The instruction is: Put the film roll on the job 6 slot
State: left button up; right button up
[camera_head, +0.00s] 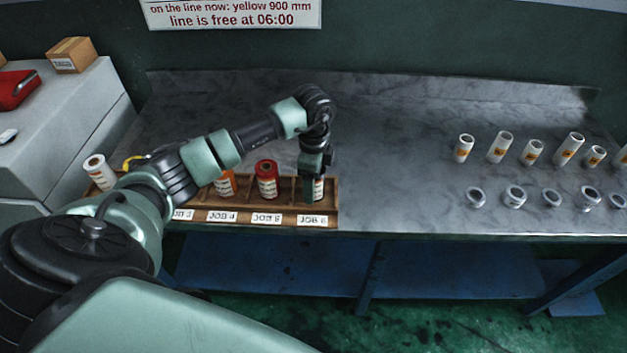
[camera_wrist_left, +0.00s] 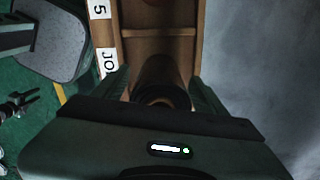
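A film roll (camera_head: 318,189) with a pale label stands in the job 6 slot at the right end of the wooden rack (camera_head: 332,208). It is partly covered by my left gripper (camera_head: 317,176). In the left wrist view the roll (camera_wrist_left: 160,75) is dark and upright, with its round core end facing the camera. The fingers of my left gripper (camera_wrist_left: 160,92) lie on either side of it. Whether they press on it or stand slightly apart, I cannot tell. The job 6 label (camera_head: 312,220) is on the rack's front edge. My right gripper is not in view.
A red roll (camera_head: 267,181) stands in job 5 and an orange one (camera_head: 225,184) in job 4. A white roll (camera_head: 100,172) is at far left. Several white rolls (camera_head: 533,152) and ring-shaped pieces (camera_head: 515,196) stand at right. The bench (camera_head: 400,150) between is clear.

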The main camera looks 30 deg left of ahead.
pick_arm(q)
jog(key=shift+r, duration=0.1)
notch_tip(320, 180, up, 12)
jog(key=shift+r+b, duration=0.1)
jog(key=shift+b, duration=0.9)
